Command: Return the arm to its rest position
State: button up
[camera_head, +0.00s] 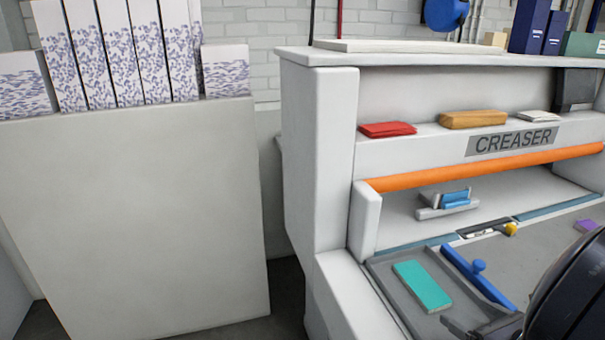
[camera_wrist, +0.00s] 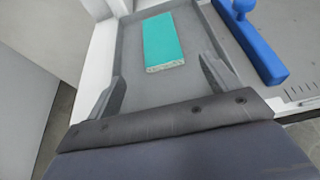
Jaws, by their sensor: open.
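My gripper (camera_wrist: 163,86) is open, its two grey fingers spread apart with nothing between them. In the wrist view a teal block (camera_wrist: 163,40) lies flat on a grey tray (camera_wrist: 203,48), just beyond the fingertips and apart from them. In the head view the same teal block (camera_head: 422,286) lies in the tray (camera_head: 387,277) at the front left of the creaser. My dark arm enters at the lower right corner of the head view, and the gripper is partly cut off by the bottom edge.
The creaser (camera_head: 335,180) has an orange bar (camera_head: 485,167) across its front. A blue-handled tool (camera_head: 478,277) lies right of the teal block. Red (camera_head: 388,129) and orange-brown (camera_head: 473,119) blocks sit on the upper ledge. A large pale cabinet (camera_head: 140,220) stands at left.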

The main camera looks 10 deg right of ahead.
aim_at(426, 288)
jog(key=x, duration=1.1)
jog(key=shift+w+f, duration=0.1)
jog(key=shift+w, duration=0.2)
jog(key=shift+w+f+b, duration=0.2)
jog(key=shift+f+b, duration=0.1)
jog(key=shift+b, duration=0.1)
jog(key=shift+r, duration=0.25)
jog(key=shift+s, duration=0.1)
